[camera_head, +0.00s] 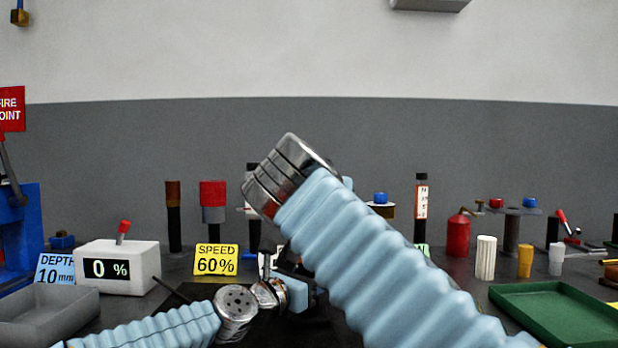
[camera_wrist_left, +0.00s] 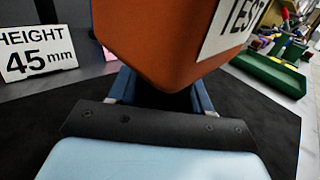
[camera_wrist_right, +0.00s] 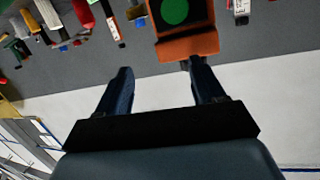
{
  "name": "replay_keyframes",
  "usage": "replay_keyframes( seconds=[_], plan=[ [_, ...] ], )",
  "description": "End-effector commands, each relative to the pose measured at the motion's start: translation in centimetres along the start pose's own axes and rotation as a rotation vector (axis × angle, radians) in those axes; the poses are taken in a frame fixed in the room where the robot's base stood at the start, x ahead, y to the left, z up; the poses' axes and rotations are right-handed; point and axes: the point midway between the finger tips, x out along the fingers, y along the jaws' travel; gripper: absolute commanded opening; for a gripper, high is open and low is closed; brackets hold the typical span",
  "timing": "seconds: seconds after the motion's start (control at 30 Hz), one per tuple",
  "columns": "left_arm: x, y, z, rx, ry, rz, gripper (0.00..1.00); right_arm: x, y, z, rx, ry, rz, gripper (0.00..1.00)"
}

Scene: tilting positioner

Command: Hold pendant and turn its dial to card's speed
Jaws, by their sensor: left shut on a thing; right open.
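The orange pendant (camera_wrist_left: 150,40) fills the upper middle of the left wrist view, with a white TEST label on it. My left gripper (camera_wrist_left: 160,95) is shut on it from below. In the right wrist view an orange body (camera_wrist_right: 190,44) with a round green disc (camera_wrist_right: 174,11) shows at top; it looks like the pendant. My right gripper (camera_wrist_right: 158,82) is open and empty below it, one fingertip near its lower edge; contact is unclear. The yellow card (camera_head: 216,260) reads SPEED 60%. The white display box (camera_head: 117,268) reads 0 %. In the head view my right arm hides the pendant.
A blue DEPTH 10 mm card (camera_head: 56,269) and a grey tray (camera_head: 45,312) are at left. A green tray (camera_head: 555,312) lies at right, with a red canister (camera_head: 458,236) and a white ribbed cylinder (camera_head: 486,258) behind. A HEIGHT 45 mm card (camera_wrist_left: 38,52) stands near the pendant.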

Motion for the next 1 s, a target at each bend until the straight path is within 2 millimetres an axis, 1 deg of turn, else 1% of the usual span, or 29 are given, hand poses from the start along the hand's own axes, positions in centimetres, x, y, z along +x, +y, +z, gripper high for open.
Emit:
replay_keyframes(
  seconds=[0.03, 0.1, 0.2, 0.27, 0.37, 0.47, 0.7, 1.0],
  plan=[
    [0.0, 0.1, 0.0, 0.0, 0.0, 0.003, 0.0, -1.0, -1.5, -0.3, -0.036, 0.058, -0.007, 0.68],
    [0.0, 0.1, 0.0, 0.0, 0.0, 0.003, 0.0, -2.0, -2.9, -0.8, -0.07, 0.125, -0.015, 0.68],
    [0.0, 0.1, 0.0, 0.0, 0.0, 0.002, 0.0, -2.8, -4.1, -1.2, -0.1, 0.181, -0.023, 0.68],
    [0.0, 0.1, 0.0, 0.0, 0.0, 0.002, 0.0, -2.7, -4.4, -1.4, -0.107, 0.195, -0.024, 0.68],
    [0.0, 0.1, 0.0, 0.0, -0.001, 0.002, 0.0, -1.5, -4.5, -1.7, -0.11, 0.2, -0.023, 0.68],
    [0.0, 0.1, 0.0, 0.0, -0.001, 0.002, 0.0, 0.5, -4.5, -2.0, -0.109, 0.199, -0.022, 0.68],
    [0.0, 0.1, 0.0, 0.0, -0.001, 0.002, 0.0, 5.9, -4.7, -3.0, -0.108, 0.199, -0.023, 0.68],
    [0.0, 0.1, 0.0, 0.0, 0.0, 0.002, 0.0, 8.2, -5.0, -3.6, -0.109, 0.198, -0.026, 0.68]
  ],
)
